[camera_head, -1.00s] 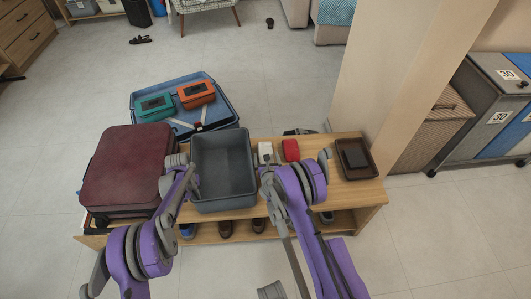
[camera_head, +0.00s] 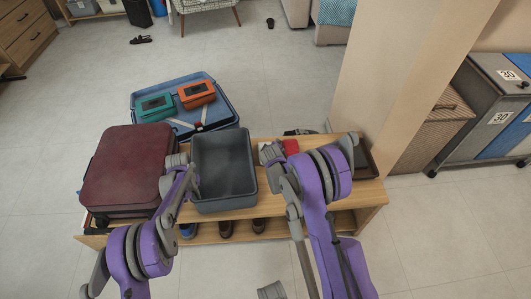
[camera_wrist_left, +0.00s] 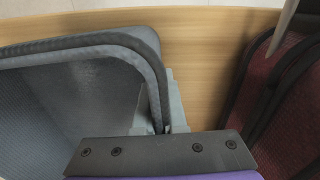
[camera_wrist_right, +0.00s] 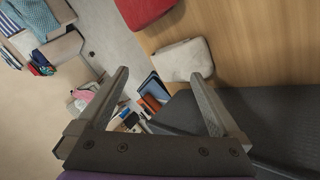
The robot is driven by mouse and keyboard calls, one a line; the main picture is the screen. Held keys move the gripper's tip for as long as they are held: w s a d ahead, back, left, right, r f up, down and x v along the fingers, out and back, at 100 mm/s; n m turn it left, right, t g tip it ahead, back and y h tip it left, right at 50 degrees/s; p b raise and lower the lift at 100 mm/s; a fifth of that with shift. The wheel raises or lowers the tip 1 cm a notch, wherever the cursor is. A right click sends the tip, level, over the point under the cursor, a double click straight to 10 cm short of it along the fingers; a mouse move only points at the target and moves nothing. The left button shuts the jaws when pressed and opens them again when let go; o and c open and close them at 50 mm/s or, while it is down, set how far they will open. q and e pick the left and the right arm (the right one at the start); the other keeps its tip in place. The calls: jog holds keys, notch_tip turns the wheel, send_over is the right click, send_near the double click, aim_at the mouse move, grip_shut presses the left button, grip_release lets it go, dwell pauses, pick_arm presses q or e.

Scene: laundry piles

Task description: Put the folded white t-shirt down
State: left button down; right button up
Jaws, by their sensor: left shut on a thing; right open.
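The folded white t-shirt (camera_wrist_right: 183,60) lies on the wooden bench top in the right wrist view, beside a folded red item (camera_wrist_right: 150,8). The right gripper also shows in the head view (camera_head: 268,154). My left gripper (camera_wrist_left: 160,115) is shut on the side rim of the grey bin (camera_wrist_left: 80,55). The grey bin stands on the bench and looks empty in the head view (camera_head: 222,170).
A dark red suitcase (camera_head: 125,170) is left of the bin. Behind is an open blue suitcase (camera_head: 228,118) with a green box (camera_head: 154,107) and an orange box (camera_head: 196,95). Shoes (camera_head: 226,228) sit under the bench (camera_head: 365,195). A pillar (camera_head: 405,70) rises behind right.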

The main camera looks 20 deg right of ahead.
jog(key=m, duration=0.3)
jog(key=a+r+m+y, duration=0.1)
jog(key=m, duration=0.1)
jog(key=shift+s+g, duration=0.1)
jog(key=shift+g, duration=0.3)
jog(key=w+f+m, duration=0.1)
jog(key=m, duration=0.1)
jog(key=w+f+m, duration=0.1)
jog(key=f+m, duration=0.1)
jog(key=w+f+m, duration=0.1)
jog(key=shift+w+f+m+g+y, duration=0.1)
jog(key=shift+f+m+g+y, duration=0.15)
jog(key=shift+m+g+y, duration=0.15)
jog(key=shift+w+x, duration=0.2)
jog(key=shift+x, duration=2.5)
jog(key=shift+r, duration=0.15)
